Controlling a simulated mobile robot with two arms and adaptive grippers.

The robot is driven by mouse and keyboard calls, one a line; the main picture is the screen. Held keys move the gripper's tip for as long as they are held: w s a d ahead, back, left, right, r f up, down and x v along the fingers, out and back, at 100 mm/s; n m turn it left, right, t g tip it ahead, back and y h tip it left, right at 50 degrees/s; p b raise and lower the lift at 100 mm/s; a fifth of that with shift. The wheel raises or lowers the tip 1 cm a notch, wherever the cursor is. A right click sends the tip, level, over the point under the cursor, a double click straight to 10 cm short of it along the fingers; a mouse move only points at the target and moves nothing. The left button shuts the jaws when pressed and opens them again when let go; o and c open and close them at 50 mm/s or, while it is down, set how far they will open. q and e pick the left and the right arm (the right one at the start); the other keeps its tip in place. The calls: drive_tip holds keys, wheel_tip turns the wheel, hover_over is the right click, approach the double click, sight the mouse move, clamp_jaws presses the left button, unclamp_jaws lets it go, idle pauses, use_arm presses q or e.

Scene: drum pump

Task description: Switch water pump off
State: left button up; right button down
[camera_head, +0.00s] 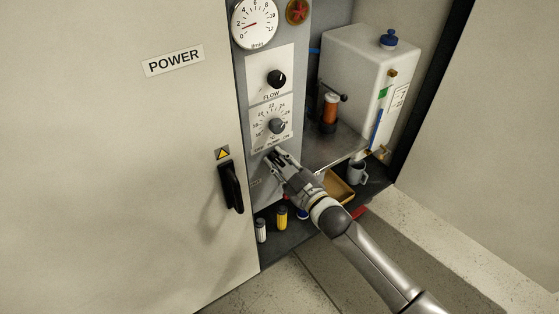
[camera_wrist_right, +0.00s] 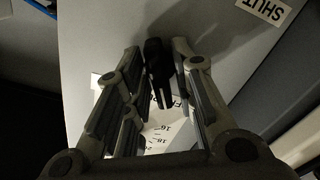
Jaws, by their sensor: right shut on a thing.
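The pump control with its small printed label (camera_head: 272,144) sits on the grey panel below the numbered dial knob (camera_head: 277,126). My right gripper (camera_head: 275,155) is at the panel just under that label and covers the switch in the head view. In the right wrist view, a black pump switch (camera_wrist_right: 157,66) stands between the fingers of the right gripper (camera_wrist_right: 156,50), which is shut on it. The label text is too small to read surely, so the switch's on or off position cannot be told. My left gripper is not in view.
A white tank (camera_head: 350,65) stands to the right. The POWER door (camera_head: 120,150) with its black handle (camera_head: 231,187) is left. Small bottles (camera_head: 282,217) stand below.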

idle(0.3)
drive_tip(key=c, duration=1.5)
unclamp_jaws()
drive_tip(key=v, duration=1.2)
drive_tip(key=shift+f, duration=0.1)
